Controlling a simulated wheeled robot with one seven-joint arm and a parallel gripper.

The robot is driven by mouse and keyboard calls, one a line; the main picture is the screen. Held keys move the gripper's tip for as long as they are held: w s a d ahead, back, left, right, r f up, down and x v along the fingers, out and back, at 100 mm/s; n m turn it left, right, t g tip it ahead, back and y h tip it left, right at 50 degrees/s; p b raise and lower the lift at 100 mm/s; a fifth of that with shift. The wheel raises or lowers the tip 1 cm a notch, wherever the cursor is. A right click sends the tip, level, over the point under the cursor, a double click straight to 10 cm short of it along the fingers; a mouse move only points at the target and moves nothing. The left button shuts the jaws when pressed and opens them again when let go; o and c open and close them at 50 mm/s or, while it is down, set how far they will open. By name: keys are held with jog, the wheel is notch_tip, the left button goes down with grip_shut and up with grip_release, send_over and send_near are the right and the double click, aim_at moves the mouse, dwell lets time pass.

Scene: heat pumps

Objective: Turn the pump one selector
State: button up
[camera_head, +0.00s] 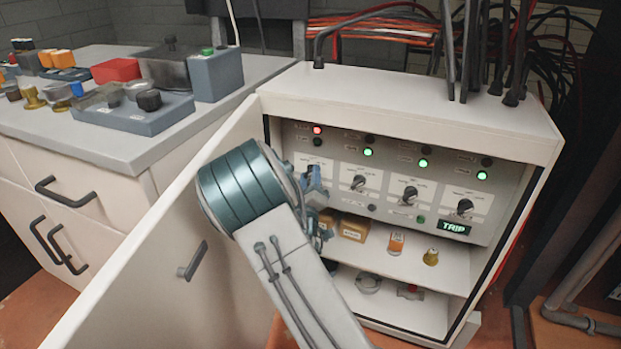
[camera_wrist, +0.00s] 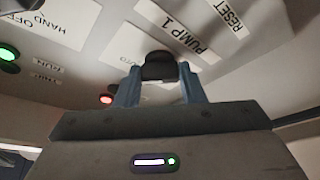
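The pump one selector (camera_wrist: 160,66) is a black knob beside the "PUMP 1" label (camera_wrist: 182,35) in the wrist view. My gripper (camera_wrist: 160,80) has its two blue fingers on either side of this knob, with the tips at its edges. A firm touch on both sides cannot be made out. In the head view my gripper (camera_head: 317,185) is at the left end of the control panel (camera_head: 385,185), and my wrist hides the pump one selector there. Above that spot a red lamp (camera_head: 317,130) is lit.
More selectors sit to the right, one of them here (camera_head: 410,194), under lit green lamps (camera_head: 423,163). A display (camera_head: 454,227) reads "TRIP". The open cabinet door (camera_head: 160,260) stands left of my arm. Shelves below hold small parts such as an orange one (camera_head: 396,243).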

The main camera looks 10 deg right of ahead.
jog(key=shift+d, duration=0.1)
jog(key=shift+c, duration=0.9)
jog(key=shift+r+n+p, duration=0.15)
jog(key=shift+n+p, duration=0.15)
jog(key=shift+p, duration=0.05)
jog(key=shift+r+n+y+p, duration=0.1)
jog(key=shift+n+y+p, duration=0.2)
jog(key=shift+n+p, duration=0.4)
jog(key=n+g+y+p, duration=0.1)
jog(key=n+p, duration=0.1)
jog(key=shift+r+n, duration=0.15)
jog(key=shift+n, duration=0.15)
jog(key=n+g+y+p, duration=0.1)
jog(key=n+p, duration=0.2)
jog(key=shift+n+p, duration=0.85)
jog(key=shift+n, duration=0.05)
jog(key=shift+g, duration=0.3)
